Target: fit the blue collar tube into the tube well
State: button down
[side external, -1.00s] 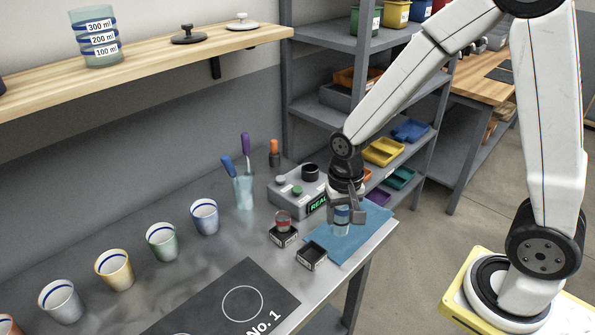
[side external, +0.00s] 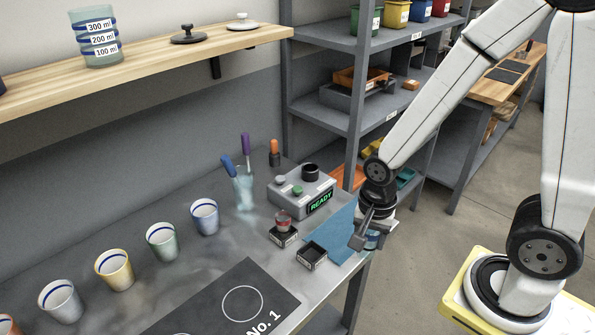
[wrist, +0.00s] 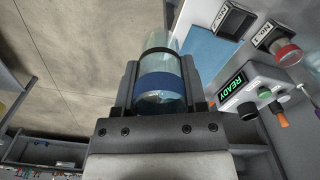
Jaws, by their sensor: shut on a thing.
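My gripper (side external: 366,238) is shut on the clear blue collar tube (side external: 373,241). In the wrist view the blue collar (wrist: 160,84) sits between the gripper's two fingers (wrist: 160,98), and the clear tube extends beyond it. The tube is held at the right edge of the counter, clear of the wells. A dark, square, open holder (side external: 311,256), apparently the tube well, stands on the counter left of the gripper and looks empty. It also shows in the wrist view (wrist: 231,21). A similar holder (side external: 284,237) behind it carries a red-topped piece (side external: 283,219).
A blue mat (side external: 330,241) lies between the holders and the gripper. A grey control box (side external: 303,193) reading READY stands behind. A cup with tools (side external: 243,190) and several striped cups stand to the left. A shelf rack (side external: 352,115) rises behind the arm.

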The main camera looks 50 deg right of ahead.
jog(key=shift+w+a+f, duration=0.1)
jog(key=shift+w+f, duration=1.35)
jog(key=shift+w, duration=0.7)
jog(key=shift+w+a+f, duration=0.1)
jog(key=shift+w+f, duration=1.3)
jog(key=shift+w, duration=0.75)
jog(key=shift+w+a+f, duration=0.1)
jog(key=shift+w+f, duration=1.35)
jog(key=shift+w, duration=0.7)
jog(key=shift+w+f, duration=0.5)
jog(key=shift+f, duration=1.5)
jog(key=shift+f, duration=0.15)
